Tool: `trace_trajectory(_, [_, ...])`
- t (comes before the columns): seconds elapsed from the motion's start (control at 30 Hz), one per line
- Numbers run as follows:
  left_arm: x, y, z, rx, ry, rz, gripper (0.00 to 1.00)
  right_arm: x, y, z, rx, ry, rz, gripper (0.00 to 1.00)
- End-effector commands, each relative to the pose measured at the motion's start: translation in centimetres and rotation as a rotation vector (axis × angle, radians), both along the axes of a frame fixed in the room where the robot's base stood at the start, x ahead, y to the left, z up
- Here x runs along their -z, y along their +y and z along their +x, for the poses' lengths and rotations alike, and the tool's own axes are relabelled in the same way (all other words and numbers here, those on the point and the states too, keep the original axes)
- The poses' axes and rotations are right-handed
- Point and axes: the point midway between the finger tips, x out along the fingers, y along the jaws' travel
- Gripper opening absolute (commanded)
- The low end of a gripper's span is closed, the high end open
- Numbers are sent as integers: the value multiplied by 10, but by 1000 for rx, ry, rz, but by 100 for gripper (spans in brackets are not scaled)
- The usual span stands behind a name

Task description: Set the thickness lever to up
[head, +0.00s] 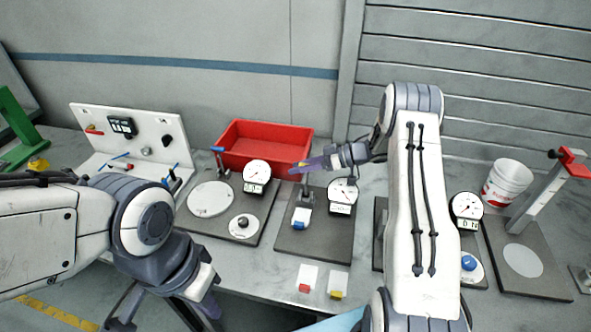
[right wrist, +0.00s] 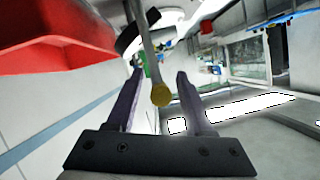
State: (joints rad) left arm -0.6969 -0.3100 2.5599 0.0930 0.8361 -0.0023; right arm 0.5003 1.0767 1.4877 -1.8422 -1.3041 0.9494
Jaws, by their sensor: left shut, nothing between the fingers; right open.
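My right gripper (head: 304,166) is open and reaches in from the right, above the back of the middle gauge station (head: 286,246). This station has a round dial (head: 342,193) and a small block with a blue front (head: 300,219). In the right wrist view a thin rod with a yellow round end (right wrist: 161,95) shows between the open fingers of the right gripper (right wrist: 155,95); contact cannot be told. No label shows which part is the thickness lever. My left gripper (head: 165,312) is shut and empty at the lower left, apart from the stations.
A red bin (head: 264,150) stands behind the stations. The left station has a dial (head: 257,173) and blue-topped post (head: 218,151). Two small tagged cards (head: 308,277) lie in front. A white bucket (head: 507,180) and red-clamped stand (head: 540,195) are at the right.

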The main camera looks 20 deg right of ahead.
Motion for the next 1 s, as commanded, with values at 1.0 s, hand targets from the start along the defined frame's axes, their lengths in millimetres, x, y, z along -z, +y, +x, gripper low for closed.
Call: trace_trajectory(1.0, [34,0,0,-5,0,0,0,-31,-75,-34,2,0,-1,52])
